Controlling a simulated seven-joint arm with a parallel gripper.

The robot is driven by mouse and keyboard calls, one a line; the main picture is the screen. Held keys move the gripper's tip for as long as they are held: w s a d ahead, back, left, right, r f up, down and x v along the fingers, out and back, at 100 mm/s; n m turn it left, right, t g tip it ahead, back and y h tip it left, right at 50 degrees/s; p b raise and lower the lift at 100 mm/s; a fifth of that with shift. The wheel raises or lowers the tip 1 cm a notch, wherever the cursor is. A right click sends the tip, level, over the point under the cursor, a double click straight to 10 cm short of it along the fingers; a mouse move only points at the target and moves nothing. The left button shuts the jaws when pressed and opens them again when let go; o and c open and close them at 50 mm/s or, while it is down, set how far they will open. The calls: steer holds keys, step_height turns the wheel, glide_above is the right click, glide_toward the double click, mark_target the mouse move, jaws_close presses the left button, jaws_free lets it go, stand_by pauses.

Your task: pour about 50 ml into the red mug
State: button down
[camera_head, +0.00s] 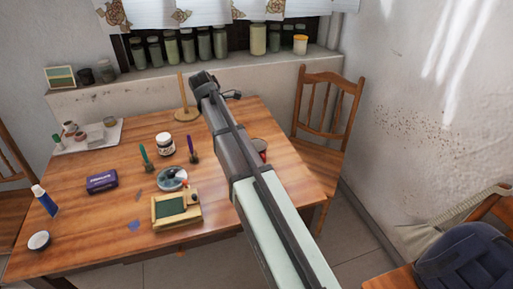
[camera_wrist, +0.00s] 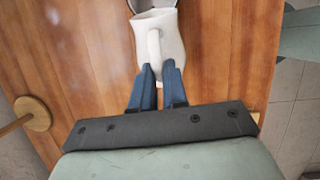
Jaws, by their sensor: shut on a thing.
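The red mug (camera_head: 263,155) stands on the right part of the wooden table in the head view, partly hidden behind my arm. In the wrist view my gripper (camera_wrist: 158,72) is shut on the handle of a white jug (camera_wrist: 172,42).
A wooden stand (camera_head: 186,114) rises at the table's back, also visible in the wrist view (camera_wrist: 38,116). A jar (camera_head: 165,144), a small wooden box (camera_head: 176,212) and a purple box (camera_head: 102,182) lie left of my arm. A chair (camera_head: 322,150) stands at the right.

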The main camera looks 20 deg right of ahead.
steer(key=shift+w+d+r+y+p, duration=0.1)
steer(key=shift+d+r+y+p, duration=0.15)
steer(key=shift+d, duration=0.25)
steer(key=shift+d+r+y+p, duration=0.2)
steer(key=shift+d+y, duration=0.15)
steer(key=shift+d, duration=0.15)
steer(key=shift+w+d+r+y+p, duration=0.1)
steer(key=shift+d+r+y+p, duration=0.15)
steer(key=shift+d, duration=0.25)
stand_by(0.6)
steer(key=shift+s+f, duration=0.1)
steer(key=a, duration=0.1)
steer(key=a+f+h, duration=0.2)
steer(key=shift+s+a+h, duration=0.15)
steer(key=shift+a+h, duration=0.1)
steer(key=shift+a, duration=0.15)
steer(key=shift+f, duration=0.1)
steer(key=shift+a+f+h, duration=0.85)
steer(key=shift+f+h, duration=0.1)
steer(key=shift+h, duration=0.45)
steer(key=shift+a+h+b, duration=0.3)
steer(key=shift+h, duration=0.4)
steer(key=shift+a+f, duration=0.1)
steer(key=shift+f, duration=0.05)
